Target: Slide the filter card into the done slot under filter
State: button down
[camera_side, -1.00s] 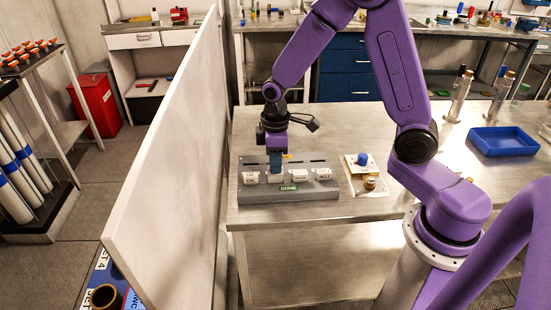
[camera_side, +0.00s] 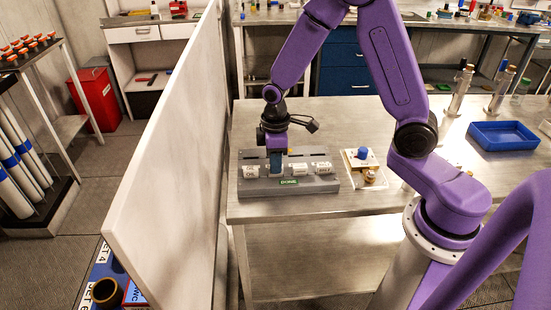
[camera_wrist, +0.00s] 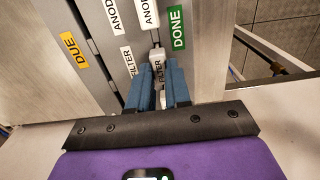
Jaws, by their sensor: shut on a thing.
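The filter card (camera_wrist: 158,68) is a pale, narrow piece held between the blue fingers of my gripper (camera_wrist: 158,84); part of its FILTER lettering shows. My gripper (camera_side: 276,165) points down at the grey rack (camera_side: 325,187) in the side view. The rack carries a green DONE label (camera_wrist: 177,28) on one side and a yellow DUE label (camera_wrist: 73,50) on the other. The card is at the DONE side, near a white FILTER label (camera_wrist: 128,62). The fingers hide the card's lower edge, so I cannot tell how deep it sits in a slot.
Several white labelled blocks, such as one at the right (camera_side: 322,167), line the rack. A small board with a blue knob (camera_side: 362,153) stands right of it. A tall pale panel (camera_side: 165,160) stands left of the table. A blue tray (camera_side: 503,143) is at the right.

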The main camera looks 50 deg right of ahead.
jog(key=c, duration=1)
grip_release()
notch_tip(320, 180, up, 17)
jog(key=shift+r, duration=0.2)
jog(key=s+f+n, duration=0.1)
jog(key=s, duration=0.7)
jog(key=s+f+n, duration=0.1)
jog(key=s+f, duration=0.1)
jog(key=s, duration=0.6)
jog(key=s+a+f+n, duration=0.1)
jog(key=s+f, duration=0.1)
jog(key=s, duration=0.6)
jog(key=shift+s+a+n, duration=0.1)
jog(key=shift+s+n, duration=0.15)
jog(key=shift+n, duration=0.05)
